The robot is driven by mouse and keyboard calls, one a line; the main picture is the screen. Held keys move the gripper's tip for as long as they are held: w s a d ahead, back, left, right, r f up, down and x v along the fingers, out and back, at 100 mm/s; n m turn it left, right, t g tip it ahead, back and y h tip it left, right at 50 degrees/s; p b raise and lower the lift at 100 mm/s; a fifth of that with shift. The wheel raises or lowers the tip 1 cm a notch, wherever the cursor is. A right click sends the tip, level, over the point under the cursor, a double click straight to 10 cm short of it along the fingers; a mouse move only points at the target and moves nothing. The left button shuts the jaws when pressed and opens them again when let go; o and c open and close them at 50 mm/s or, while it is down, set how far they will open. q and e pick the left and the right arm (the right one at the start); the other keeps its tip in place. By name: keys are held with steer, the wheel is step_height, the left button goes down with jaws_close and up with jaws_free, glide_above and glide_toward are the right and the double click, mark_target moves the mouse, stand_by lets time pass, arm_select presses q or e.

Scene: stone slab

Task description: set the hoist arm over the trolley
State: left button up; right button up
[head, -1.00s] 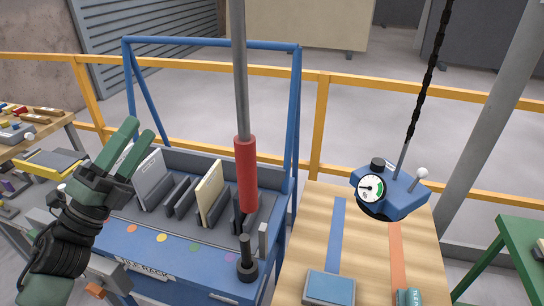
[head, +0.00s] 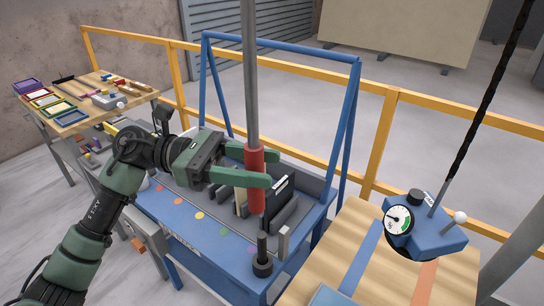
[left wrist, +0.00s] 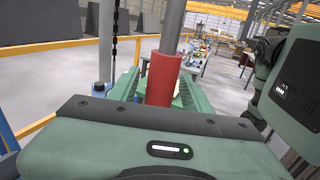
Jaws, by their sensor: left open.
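A grey vertical pole (head: 249,80) with a red sleeve (head: 256,203) at its lower end hangs over a blue wheeled-looking rack (head: 215,248). My left gripper (head: 268,167) is open, with its green fingers on either side of the red sleeve. In the left wrist view the red sleeve (left wrist: 161,80) stands between the two fingers; I cannot tell if they touch it. A blue hoist body (head: 432,240) with a dial gauge (head: 398,219) hangs from a black chain (head: 485,105) over a wooden top (head: 345,245). Which piece is the trolley is unclear. My right gripper is not in view.
The rack holds upright slabs (head: 283,195) and has a blue upright frame (head: 350,130). A black knobbed post (head: 262,262) stands at its front. A yellow railing (head: 380,140) runs behind. A side table (head: 75,115) with small trays is at the far left.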

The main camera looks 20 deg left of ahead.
arm_select(q)
steer(key=d, duration=0.2)
steer(key=shift+d, duration=0.3)
steer(key=shift+a, duration=0.2)
jaws_close()
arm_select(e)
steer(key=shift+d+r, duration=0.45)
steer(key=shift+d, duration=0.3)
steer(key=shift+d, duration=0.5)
